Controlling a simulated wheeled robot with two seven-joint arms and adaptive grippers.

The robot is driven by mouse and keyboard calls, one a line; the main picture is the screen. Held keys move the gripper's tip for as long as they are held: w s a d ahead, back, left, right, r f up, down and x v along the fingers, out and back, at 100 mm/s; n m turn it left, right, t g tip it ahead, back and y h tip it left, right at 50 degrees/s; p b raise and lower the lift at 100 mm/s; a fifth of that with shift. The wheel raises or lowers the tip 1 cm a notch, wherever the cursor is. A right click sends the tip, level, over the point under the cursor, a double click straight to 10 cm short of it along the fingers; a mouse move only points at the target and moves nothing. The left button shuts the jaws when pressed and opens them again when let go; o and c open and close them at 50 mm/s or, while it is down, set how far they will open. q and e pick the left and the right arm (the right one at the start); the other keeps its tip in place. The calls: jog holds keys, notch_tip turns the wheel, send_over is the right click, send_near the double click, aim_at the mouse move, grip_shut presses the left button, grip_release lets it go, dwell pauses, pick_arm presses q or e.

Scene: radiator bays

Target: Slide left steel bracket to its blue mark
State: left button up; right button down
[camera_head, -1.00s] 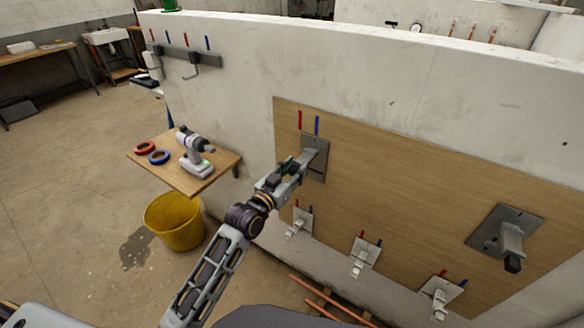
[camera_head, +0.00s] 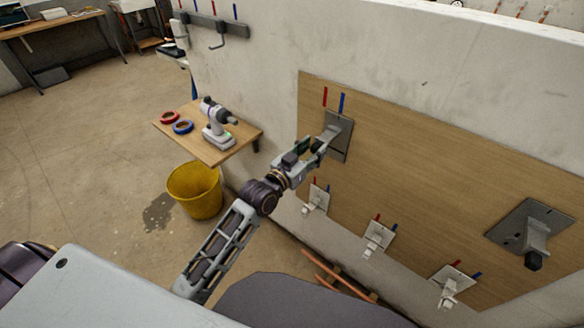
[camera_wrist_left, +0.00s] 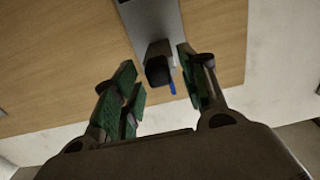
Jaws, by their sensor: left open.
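The left steel bracket (camera_head: 341,139) is a grey plate with a projecting arm on the wooden board, below a red mark (camera_head: 325,97) and a blue mark (camera_head: 342,103). My left gripper (camera_head: 319,146) is at the bracket's projecting arm. In the left wrist view the open fingers (camera_wrist_left: 160,84) stand either side of the bracket's dark-ended arm (camera_wrist_left: 158,68), with gaps showing; I see no grip on it. The grey plate (camera_wrist_left: 155,18) is beyond, and the blue mark (camera_wrist_left: 172,87) shows beside the arm's end. My right gripper is out of view.
A larger steel bracket (camera_head: 530,228) is at the board's right. Several small white brackets (camera_head: 377,238) line its lower edge. A wooden shelf (camera_head: 240,143) with a drill (camera_head: 216,130) and tape rolls, and a yellow bucket (camera_head: 194,190), are left of my arm.

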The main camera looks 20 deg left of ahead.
pick_arm(q)
jog(key=v, duration=1)
dwell(0.5)
jog(key=shift+s, duration=0.1)
dwell(0.6)
